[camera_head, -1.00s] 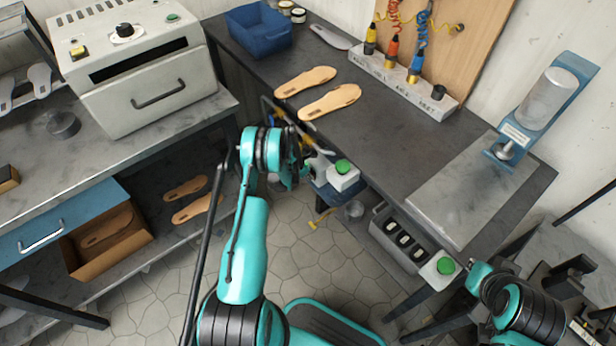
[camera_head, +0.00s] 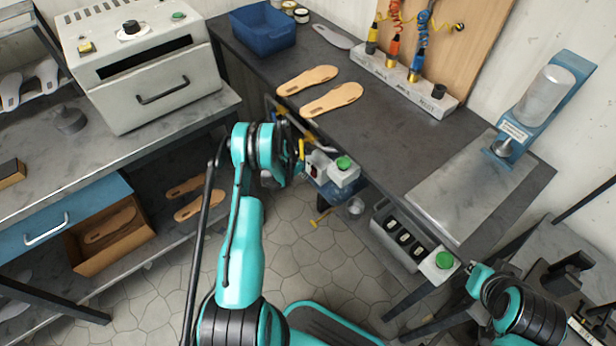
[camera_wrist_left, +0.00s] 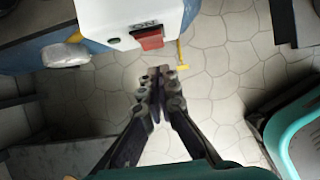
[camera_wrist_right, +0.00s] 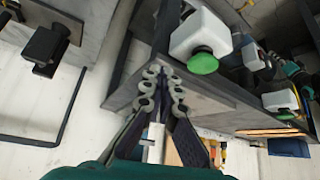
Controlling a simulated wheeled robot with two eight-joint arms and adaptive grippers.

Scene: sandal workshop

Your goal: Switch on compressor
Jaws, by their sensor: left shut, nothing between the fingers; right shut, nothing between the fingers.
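The compressor, a blue body (camera_head: 335,192) with a white switch box, stands under the workbench edge and is partly hidden. In the left wrist view its white box (camera_wrist_left: 118,18) is marked ON and carries a red switch (camera_wrist_left: 151,40). My left gripper (camera_wrist_left: 157,78) is shut and empty, its tips just below the red switch in that view, apparently apart from it. In the head view my left wrist largely hides the fingers. My right gripper (camera_wrist_right: 166,78) is shut and empty, close to the front of the workbench, below a white box with a green button (camera_wrist_right: 203,62).
The dark workbench (camera_head: 375,150) holds two tan soles (camera_head: 331,99), a blue bin (camera_head: 262,32) and a press (camera_head: 540,105). A green-button box (camera_head: 344,164) sits at its front edge beside my left wrist. An oven (camera_head: 150,70) stands left. Tiled floor (camera_head: 300,245) is open between benches.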

